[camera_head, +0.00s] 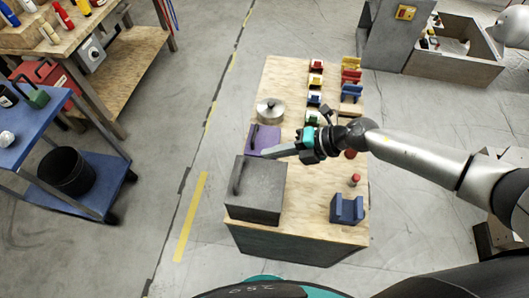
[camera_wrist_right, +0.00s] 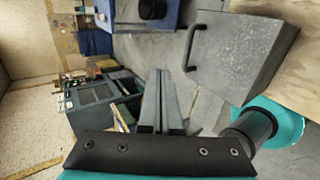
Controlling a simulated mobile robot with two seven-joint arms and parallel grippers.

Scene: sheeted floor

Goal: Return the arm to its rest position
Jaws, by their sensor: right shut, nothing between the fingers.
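My right arm (camera_head: 425,160) comes in from the right and reaches across the wooden table (camera_head: 285,80). My right gripper (camera_head: 272,153) points left, just above the far edge of a grey box as seen in the head view. Its fingers are together and empty, and they also show shut in the right wrist view (camera_wrist_right: 162,98). The grey box (camera_head: 258,195) has a dark handle; it also shows in the wrist view (camera_wrist_right: 240,55), apart from the fingers. My left gripper is not in view.
On the table are a purple block (camera_head: 264,135), a round metal lid (camera_head: 270,108), a blue holder (camera_head: 347,208), a small red object (camera_head: 354,180) and rows of coloured pieces (camera_head: 351,76). A blue cart (camera_head: 85,205) stands left. The floor between is clear.

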